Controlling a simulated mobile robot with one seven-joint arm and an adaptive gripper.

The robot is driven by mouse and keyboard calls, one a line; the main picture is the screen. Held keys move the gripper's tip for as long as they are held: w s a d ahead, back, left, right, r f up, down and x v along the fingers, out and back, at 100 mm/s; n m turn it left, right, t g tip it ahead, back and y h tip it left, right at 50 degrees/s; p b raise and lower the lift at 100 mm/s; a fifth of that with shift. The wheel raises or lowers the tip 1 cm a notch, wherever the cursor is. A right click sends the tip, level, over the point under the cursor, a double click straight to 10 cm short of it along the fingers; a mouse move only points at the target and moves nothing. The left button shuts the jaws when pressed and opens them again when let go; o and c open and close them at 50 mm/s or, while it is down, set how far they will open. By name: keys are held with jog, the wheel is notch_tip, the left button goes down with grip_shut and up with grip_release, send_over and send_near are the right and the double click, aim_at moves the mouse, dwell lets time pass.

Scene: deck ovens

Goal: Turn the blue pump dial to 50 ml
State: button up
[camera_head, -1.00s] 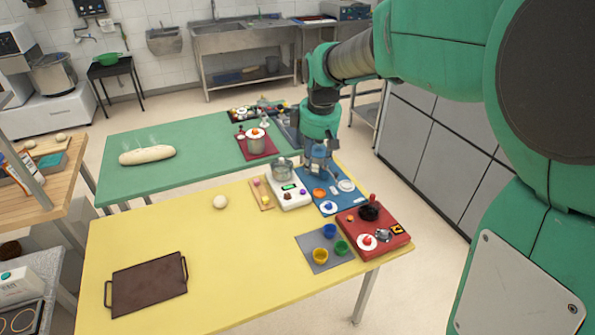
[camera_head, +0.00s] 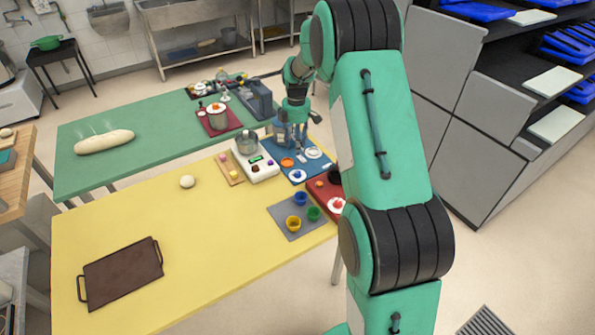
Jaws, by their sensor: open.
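A white round dial with a blue middle (camera_head: 297,174) lies at the front of a blue board (camera_head: 325,167); I take it for the blue pump dial. Its marks are too small to read. An orange round piece (camera_head: 287,161) and a white disc (camera_head: 313,153) are on the same board. My gripper (camera_head: 290,143) is open and points down at the back of the board, behind the dial and apart from it. Its fingers are small and hard to separate from the gear behind.
A white scale (camera_head: 262,171) with a metal pot stands left of the board. A red board (camera_head: 318,203), partly hidden by my arm, and a grey mat (camera_head: 281,218) with coloured cups lie in front. A brown tray (camera_head: 122,273) lies on the yellow table (camera_head: 205,235), whose middle is clear.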

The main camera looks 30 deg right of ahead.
aim_at(298, 172)
jog(key=shift+w+d+f, duration=0.2)
jog(key=shift+d+f, duration=0.2)
jog(key=shift+f, duration=0.35)
jog(key=shift+f, duration=0.15)
notch_tip(298, 172, down, 14)
jog(key=b, duration=0.2)
jog(key=shift+r+b, duration=0.25)
jog(key=shift+b, duration=0.05)
grip_shut()
